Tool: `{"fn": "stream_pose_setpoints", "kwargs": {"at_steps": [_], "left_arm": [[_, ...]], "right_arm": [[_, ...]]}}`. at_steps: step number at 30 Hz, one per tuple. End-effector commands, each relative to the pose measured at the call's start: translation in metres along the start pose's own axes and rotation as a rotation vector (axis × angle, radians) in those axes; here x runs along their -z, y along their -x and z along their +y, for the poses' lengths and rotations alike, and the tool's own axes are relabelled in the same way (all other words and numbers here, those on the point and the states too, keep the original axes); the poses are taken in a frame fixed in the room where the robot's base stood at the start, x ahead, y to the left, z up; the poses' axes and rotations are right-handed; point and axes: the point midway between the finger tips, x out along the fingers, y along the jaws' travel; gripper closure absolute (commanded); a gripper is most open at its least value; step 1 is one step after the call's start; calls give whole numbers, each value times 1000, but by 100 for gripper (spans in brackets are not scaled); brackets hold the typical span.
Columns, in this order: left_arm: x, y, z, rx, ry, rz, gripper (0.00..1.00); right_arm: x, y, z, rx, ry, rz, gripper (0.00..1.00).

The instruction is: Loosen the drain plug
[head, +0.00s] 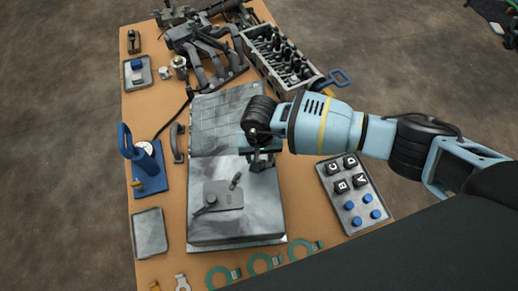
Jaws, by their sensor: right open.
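A grey metal box-shaped part (262,215) stands on the workbench, with a small raised plate (222,196) on its top. Small dark pieces sit at the plate's edges; I cannot tell whether one is the drain plug. My right gripper (263,164) is over the far right part of the box top, pointing down. It is open, and I see nothing held in it. Whether its fingertips touch anything is unclear, and the spot beneath them is partly hidden. My left gripper is out of view.
A tray (327,181) with lettered black blocks and blue caps lies right of the box. A blue stand tool (143,160) and an empty tray (149,232) are on the left. Teal rings (261,263) lie in front. An engine block (280,57) and manifold (207,48) fill the back.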

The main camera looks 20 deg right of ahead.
Motion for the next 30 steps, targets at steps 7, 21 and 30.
{"fn": "stream_pose_setpoints", "kwargs": {"at_steps": [7, 21, 30], "left_arm": [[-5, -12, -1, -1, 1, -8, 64], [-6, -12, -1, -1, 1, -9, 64], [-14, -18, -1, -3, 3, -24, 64]], "right_arm": [[0, -30, 0, 0, 0, -2, 56], [0, -31, 0, 0, 0, 0, 80], [2, -33, 1, -1, 133, 2, 91]]}}
